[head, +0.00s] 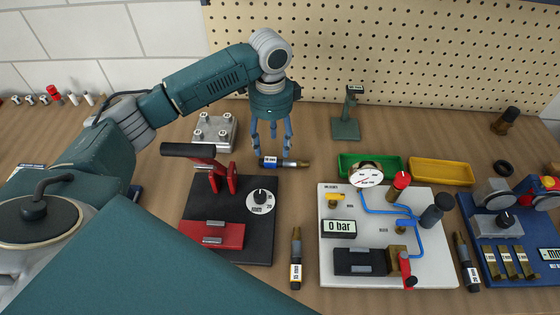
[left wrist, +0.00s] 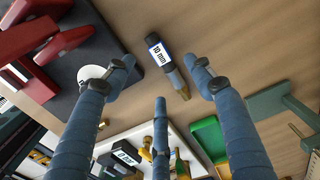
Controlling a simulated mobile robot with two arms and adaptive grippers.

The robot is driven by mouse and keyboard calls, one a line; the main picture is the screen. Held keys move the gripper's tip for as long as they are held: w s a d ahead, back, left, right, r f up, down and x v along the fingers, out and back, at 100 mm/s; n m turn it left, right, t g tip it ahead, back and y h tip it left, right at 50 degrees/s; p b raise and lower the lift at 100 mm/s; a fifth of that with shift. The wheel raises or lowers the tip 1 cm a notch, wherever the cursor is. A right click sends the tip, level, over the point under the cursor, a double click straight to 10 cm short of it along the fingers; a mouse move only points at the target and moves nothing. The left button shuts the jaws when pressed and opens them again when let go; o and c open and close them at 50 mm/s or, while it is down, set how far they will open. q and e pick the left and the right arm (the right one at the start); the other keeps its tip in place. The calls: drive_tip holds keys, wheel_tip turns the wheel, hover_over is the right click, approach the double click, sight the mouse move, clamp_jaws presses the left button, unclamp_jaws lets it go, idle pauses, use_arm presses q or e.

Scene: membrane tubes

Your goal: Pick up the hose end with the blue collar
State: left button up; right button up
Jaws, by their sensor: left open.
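The hose end with the blue collar (head: 270,162) lies on the wooden bench behind the black-based press, its brass tip pointing right. In the left wrist view the same hose end (left wrist: 158,54) shows a white "10 mm" label edged in blue, with its brass tip toward the picture's middle. My left gripper (head: 273,146) points down just above and behind it in the head view. Its three fingers are spread open and empty; in the left wrist view the gripper (left wrist: 162,76) has the hose end between and beyond its fingertips, apart from them. My right gripper is not in view.
The red and black press (head: 262,238) stands in front, the white gauge panel (head: 335,275) to the right. Another hose end (head: 296,262) with a yellow-marked label lies between them. Green (head: 346,172) and yellow (head: 441,172) trays and a green stand (head: 345,130) are behind.

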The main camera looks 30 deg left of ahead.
sight(274, 161)
use_arm(q)
drive_tip(key=shift+s+d+f, duration=0.1)
drive_tip(key=shift+f, duration=0.4)
drive_tip(key=shift+s+d+f, duration=0.1)
drive_tip(key=shift+f, duration=0.4)
wheel_tip(274, 161, down, 4)
drive_tip(key=shift+w+r+p, duration=0.1)
drive_tip(key=shift+p, duration=0.9)
drive_tip(key=shift+f, duration=0.65)
clamp_jaws()
